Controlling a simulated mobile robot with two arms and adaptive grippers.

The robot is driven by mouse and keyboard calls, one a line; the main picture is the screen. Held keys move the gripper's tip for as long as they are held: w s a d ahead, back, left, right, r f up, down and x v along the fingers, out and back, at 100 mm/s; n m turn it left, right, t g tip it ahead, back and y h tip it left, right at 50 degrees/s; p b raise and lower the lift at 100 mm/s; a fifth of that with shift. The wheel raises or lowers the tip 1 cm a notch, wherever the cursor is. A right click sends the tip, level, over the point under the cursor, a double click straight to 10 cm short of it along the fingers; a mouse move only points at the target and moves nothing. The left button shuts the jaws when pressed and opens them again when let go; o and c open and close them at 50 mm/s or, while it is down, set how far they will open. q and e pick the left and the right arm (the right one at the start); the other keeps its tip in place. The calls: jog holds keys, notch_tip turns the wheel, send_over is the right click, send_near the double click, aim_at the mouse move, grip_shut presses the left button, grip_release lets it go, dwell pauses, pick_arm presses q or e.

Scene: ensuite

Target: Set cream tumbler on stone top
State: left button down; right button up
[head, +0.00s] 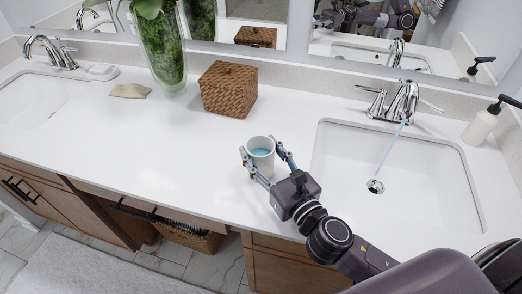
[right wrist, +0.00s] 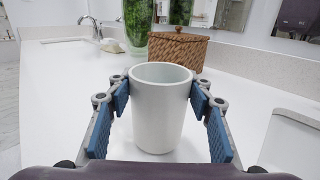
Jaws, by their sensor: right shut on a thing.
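The cream tumbler (head: 261,146) is upright over the white stone top (head: 130,140), left of the right-hand basin. Something bluish, like water, shows inside it in the head view. My right gripper (head: 265,163) is shut on the tumbler, with one finger on each side. In the right wrist view the pale tumbler (right wrist: 160,112) stands between the blue finger pads. Its base is at or very close to the stone surface; I cannot tell if it touches. My left gripper is not in view.
A woven box (head: 229,89) and a green-filled glass vase (head: 161,48) stand behind the tumbler. The right-hand basin (head: 430,180) has a running tap (head: 402,102) and a soap bottle (head: 482,124) beside it. A soft beige item (head: 130,91) lies farther left. The stone left of the tumbler is clear.

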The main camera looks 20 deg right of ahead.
jog(key=shift+f, duration=0.1)
jog(key=o, duration=1.7)
jog(key=s+b, duration=0.1)
jog(key=s, duration=0.2)
jog(key=s+d+b, duration=0.1)
jog(key=s, duration=0.2)
jog(key=s+d, duration=0.1)
jog(key=s, duration=0.3)
jog(key=shift+b, duration=0.4)
jog(key=shift+s+d+r, duration=0.1)
jog(key=shift+s+r, duration=0.1)
jog(key=shift+s, duration=0.7)
